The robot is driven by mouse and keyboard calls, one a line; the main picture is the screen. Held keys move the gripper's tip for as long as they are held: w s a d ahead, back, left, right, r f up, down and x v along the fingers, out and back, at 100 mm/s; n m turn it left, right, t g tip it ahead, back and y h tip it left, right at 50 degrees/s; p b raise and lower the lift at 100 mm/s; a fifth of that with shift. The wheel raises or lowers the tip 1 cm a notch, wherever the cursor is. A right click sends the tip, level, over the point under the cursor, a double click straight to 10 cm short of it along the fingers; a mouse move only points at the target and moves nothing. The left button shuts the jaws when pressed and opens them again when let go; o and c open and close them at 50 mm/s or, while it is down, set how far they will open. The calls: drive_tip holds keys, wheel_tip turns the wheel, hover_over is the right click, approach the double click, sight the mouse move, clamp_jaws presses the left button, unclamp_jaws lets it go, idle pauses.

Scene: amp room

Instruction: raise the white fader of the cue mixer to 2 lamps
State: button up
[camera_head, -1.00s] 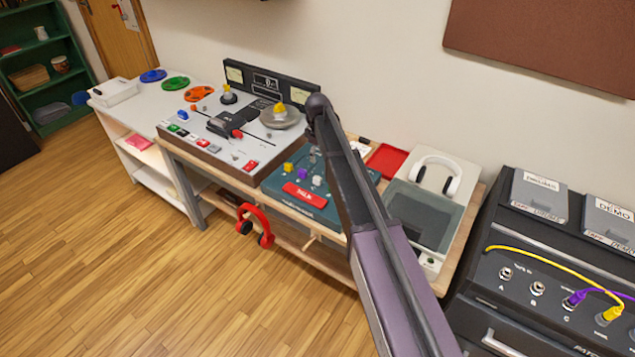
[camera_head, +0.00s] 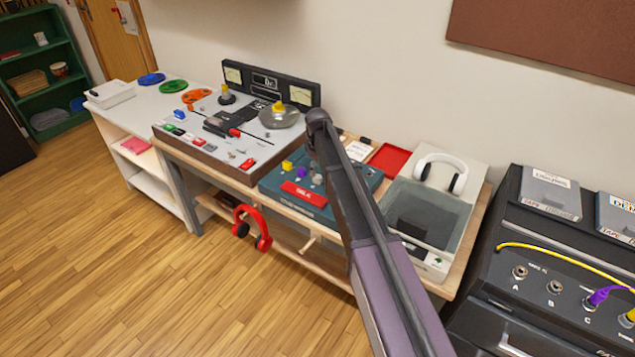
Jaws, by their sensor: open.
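The cue mixer (camera_head: 334,220) is a dark teal box on the wooden bench, with a red label plate on its front. It carries a yellow knob (camera_head: 287,166), a purple knob (camera_head: 299,172) and a white fader cap (camera_head: 317,179). My arm crosses in front of the mixer's right part, so some of its top is hidden. My gripper (camera_head: 312,160) hangs over the mixer, near the white cap and mostly behind the arm. Its fingers are small here, and I cannot tell whether they touch the cap. I cannot make out the lamps.
Right are a red tray (camera_head: 388,160) and a clear-lidded turntable-like unit (camera_head: 425,215) with white headphones (camera_head: 442,172). Red headphones (camera_head: 252,228) hang at the bench front. A black amp cabinet (camera_head: 550,265) is at right.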

sight(318, 176)
drive_tip(key=shift+f+b, duration=1.65)
drive_tip(key=shift+f, duration=0.3)
clamp_jaws()
